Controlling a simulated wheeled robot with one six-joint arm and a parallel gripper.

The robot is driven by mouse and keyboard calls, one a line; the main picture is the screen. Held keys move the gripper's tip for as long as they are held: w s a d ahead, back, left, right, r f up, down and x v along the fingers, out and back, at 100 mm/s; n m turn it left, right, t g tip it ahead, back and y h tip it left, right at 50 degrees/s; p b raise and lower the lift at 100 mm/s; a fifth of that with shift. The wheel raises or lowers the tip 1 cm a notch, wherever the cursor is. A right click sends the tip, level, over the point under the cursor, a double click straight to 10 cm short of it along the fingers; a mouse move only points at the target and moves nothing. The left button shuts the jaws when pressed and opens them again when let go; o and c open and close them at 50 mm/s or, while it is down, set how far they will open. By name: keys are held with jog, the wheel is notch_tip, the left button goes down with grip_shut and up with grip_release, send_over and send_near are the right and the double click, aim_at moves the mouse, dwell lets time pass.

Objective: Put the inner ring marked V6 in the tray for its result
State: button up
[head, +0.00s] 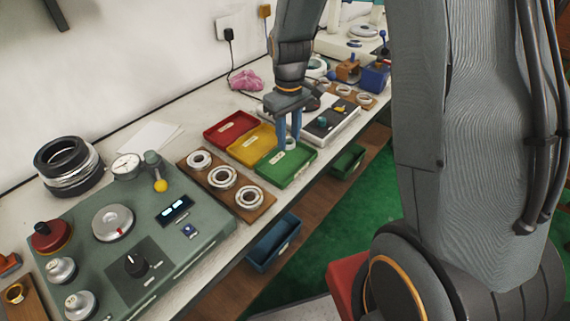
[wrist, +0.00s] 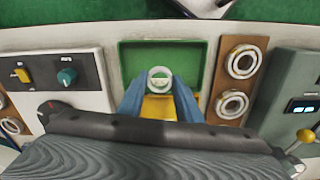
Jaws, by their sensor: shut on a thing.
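My gripper (head: 286,124) points down over the green tray (head: 299,173) on the bench. In the wrist view its two blue fingers (wrist: 160,84) are shut on a small pale metal ring (wrist: 160,72). The ring is above or in the green tray, which also shows in the wrist view (wrist: 192,50); I cannot tell whether it touches the tray floor. No marking on the ring is readable. A yellow tray (head: 243,146) and a red tray (head: 226,126) stand beside the green one, towards the wall.
A wooden board (head: 225,201) with three rings lies left of the trays. The green-grey measuring machine (head: 150,235) fills the bench further left. A white control box (head: 335,121) stands right of the trays. Blue (head: 273,243) and green (head: 347,161) bins hang off the bench's front edge.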

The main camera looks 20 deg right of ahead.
aim_at(287, 163)
jog(key=shift+a+f+n+p, duration=0.15)
jog(key=shift+f+n+p, duration=0.2)
jog(key=shift+f+n, duration=1)
jog(key=shift+a+f+n+p, duration=0.15)
jog(key=shift+f+n+p, duration=0.35)
jog(key=shift+f, duration=1.55)
jog(key=shift+f, duration=0.1)
jog(key=o, duration=1)
jog(key=shift+o, duration=0.2)
notch_tip(287, 163, up, 12)
jog(key=b, duration=0.3)
jog(key=s+d+m+t, duration=0.1)
jog(key=s+m, duration=0.7)
jog(key=s, duration=0.7)
jog(key=shift+s+m, duration=0.3)
jog(key=shift+m, duration=0.05)
